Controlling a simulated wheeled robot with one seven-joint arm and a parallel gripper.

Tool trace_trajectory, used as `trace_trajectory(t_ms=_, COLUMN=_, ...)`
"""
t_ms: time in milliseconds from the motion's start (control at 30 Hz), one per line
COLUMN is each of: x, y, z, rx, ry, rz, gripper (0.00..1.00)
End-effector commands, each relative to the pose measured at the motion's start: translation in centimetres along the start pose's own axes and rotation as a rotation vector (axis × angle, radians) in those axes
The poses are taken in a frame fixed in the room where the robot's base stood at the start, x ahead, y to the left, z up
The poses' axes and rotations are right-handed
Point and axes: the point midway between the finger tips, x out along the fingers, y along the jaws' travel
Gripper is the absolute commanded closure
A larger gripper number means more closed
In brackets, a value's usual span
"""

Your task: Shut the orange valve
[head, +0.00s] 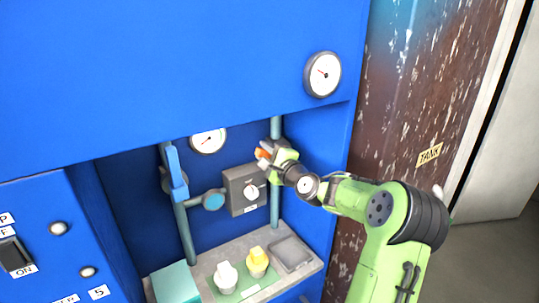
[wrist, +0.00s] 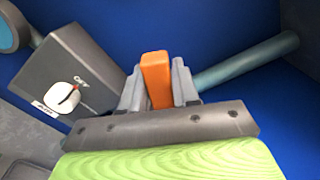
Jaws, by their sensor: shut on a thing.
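The orange valve handle (wrist: 156,78) shows in the wrist view between the two fingers of my gripper (wrist: 158,88), which is shut on it. In the head view a small part of the orange valve (head: 262,154) shows at my gripper (head: 266,155), in front of the right-hand teal pipe (head: 275,128). That pipe also shows in the wrist view (wrist: 245,65), running off to the right behind the fingers. The valve's body and the handle's angle to the pipe are mostly hidden by my gripper.
Left of my gripper is a grey box with a white knob (head: 250,190). A blue lever (head: 176,172) sits on the left pipe. Below, a shelf (head: 215,262) holds a white item (head: 227,277) and a yellow one (head: 257,262). The blue wall (head: 340,170) is close on the right.

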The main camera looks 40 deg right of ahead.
Motion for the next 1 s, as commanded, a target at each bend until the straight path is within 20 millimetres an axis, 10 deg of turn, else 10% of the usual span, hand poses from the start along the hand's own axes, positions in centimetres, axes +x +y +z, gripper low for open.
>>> trace_trajectory(t_ms=1000, x=0.0, y=3.7, z=-0.8, rx=-0.400, ry=0.001, rz=0.006, gripper=1.00)
